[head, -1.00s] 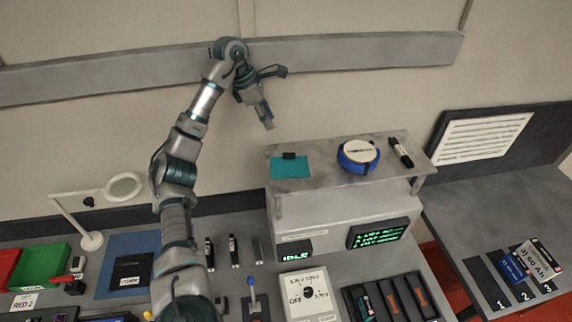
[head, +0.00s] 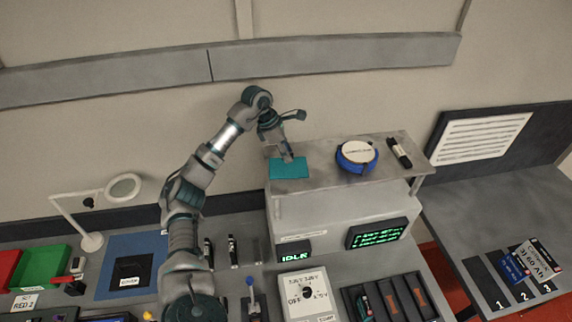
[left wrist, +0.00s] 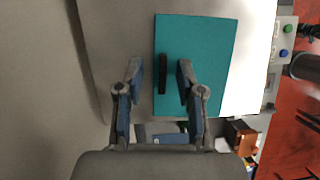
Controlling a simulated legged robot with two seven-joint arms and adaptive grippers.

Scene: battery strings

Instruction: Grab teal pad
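The teal pad (head: 290,170) lies flat at the left end of the shelf on top of the grey unit. In the left wrist view the teal pad (left wrist: 215,60) carries a black raised grip (left wrist: 163,74) near its left edge. My left gripper (head: 287,157) is at the pad's back edge, pointing down. In the left wrist view my left gripper (left wrist: 160,72) is open, with one fingertip on each side of the black grip. A gap shows between the fingers and the grip; exact height above the pad is unclear. My right gripper is not in view.
The wall is close behind. A magnifier lamp (head: 92,240) and trays stand at the lower left.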

